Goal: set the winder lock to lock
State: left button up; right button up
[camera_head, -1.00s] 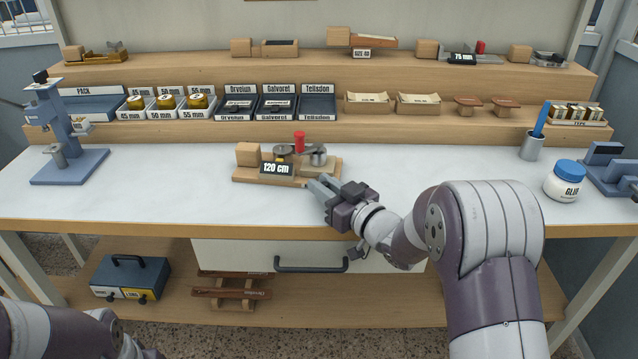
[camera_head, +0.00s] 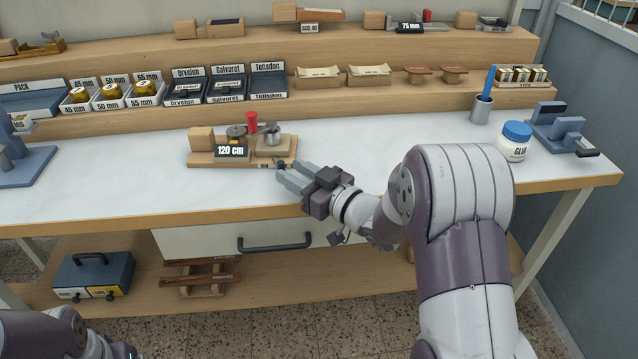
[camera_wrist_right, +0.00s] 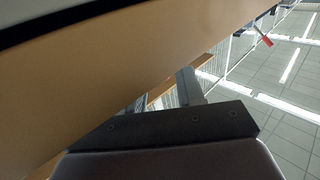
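The winder (camera_head: 200,158) is a wooden base on the white worktop, with a wooden block, a dark "120 cm" display (camera_head: 232,151), a red knob (camera_head: 252,122) and a metal crank part (camera_head: 272,135). A small dark lever-like part (camera_head: 279,161) shows at its front right edge; its setting is too small to read. My right gripper (camera_head: 290,177) is just in front of this edge, low over the worktop. Its fingers look apart and empty. The right wrist view shows a grey finger (camera_wrist_right: 188,88) but not the winder. Part of my left arm shows at lower left; its gripper is not visible.
Stepped shelves behind hold labelled boxes (camera_head: 228,88) and trays. A blue press (camera_head: 15,165) stands left. A pen cup (camera_head: 480,110), glue jar (camera_head: 514,142) and blue stand (camera_head: 560,130) are at right. A drawer handle (camera_head: 275,242) is below. The worktop right of my gripper is clear.

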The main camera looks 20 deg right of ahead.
jog(key=p+v, duration=0.1)
jog(key=v, duration=0.7)
jog(key=shift+s, duration=0.2)
jog(key=shift+d, duration=0.1)
